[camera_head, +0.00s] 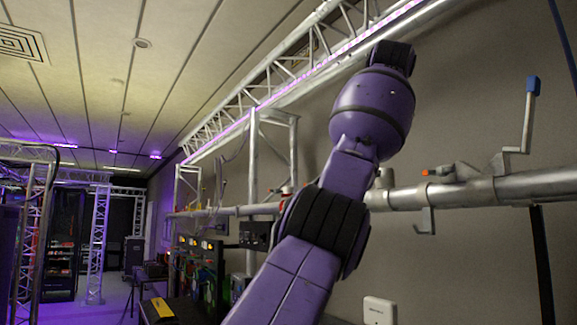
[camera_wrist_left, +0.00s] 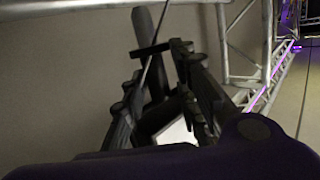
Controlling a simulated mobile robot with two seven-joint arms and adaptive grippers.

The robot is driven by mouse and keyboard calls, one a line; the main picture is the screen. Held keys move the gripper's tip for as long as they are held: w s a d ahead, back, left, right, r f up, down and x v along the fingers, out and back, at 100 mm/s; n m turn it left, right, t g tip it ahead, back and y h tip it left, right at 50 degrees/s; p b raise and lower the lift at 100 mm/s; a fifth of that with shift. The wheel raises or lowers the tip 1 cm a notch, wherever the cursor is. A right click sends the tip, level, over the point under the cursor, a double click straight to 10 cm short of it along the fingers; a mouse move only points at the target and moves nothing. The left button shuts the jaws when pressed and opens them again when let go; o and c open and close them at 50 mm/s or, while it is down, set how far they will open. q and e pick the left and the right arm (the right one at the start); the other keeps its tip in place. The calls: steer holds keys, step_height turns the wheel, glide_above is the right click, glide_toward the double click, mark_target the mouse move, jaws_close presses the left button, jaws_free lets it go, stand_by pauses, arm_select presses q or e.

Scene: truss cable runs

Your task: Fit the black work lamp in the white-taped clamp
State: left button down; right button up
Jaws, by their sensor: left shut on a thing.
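In the left wrist view my left gripper (camera_wrist_left: 165,100) is shut on a dark thing (camera_wrist_left: 155,115) with a pale patch below. It looks like the black work lamp, but the fingers hide much of it. In the head view a purple arm of mine rises through the middle, and no gripper shows at its end. A clamp with a hook (camera_head: 425,218) hangs on the horizontal pipe (camera_head: 400,198). I cannot make out white tape on any clamp. My right gripper is not in view.
A crank handle with a blue grip (camera_head: 533,86) stands up from the pipe at the right. A truss with a purple light strip (camera_head: 270,95) runs along the wall above. A white box (camera_head: 379,310) is on the wall below. Equipment stands at the lower left.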

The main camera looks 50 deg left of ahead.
arm_select(q)
steer(key=shift+s+f, duration=0.1)
steer(key=shift+f, duration=0.6)
steer(key=shift+f, duration=2.5)
stand_by(1.3)
steer(key=c, duration=1.3)
jaws_free()
steer(key=shift+f, duration=0.15)
steer(key=v, duration=1.2)
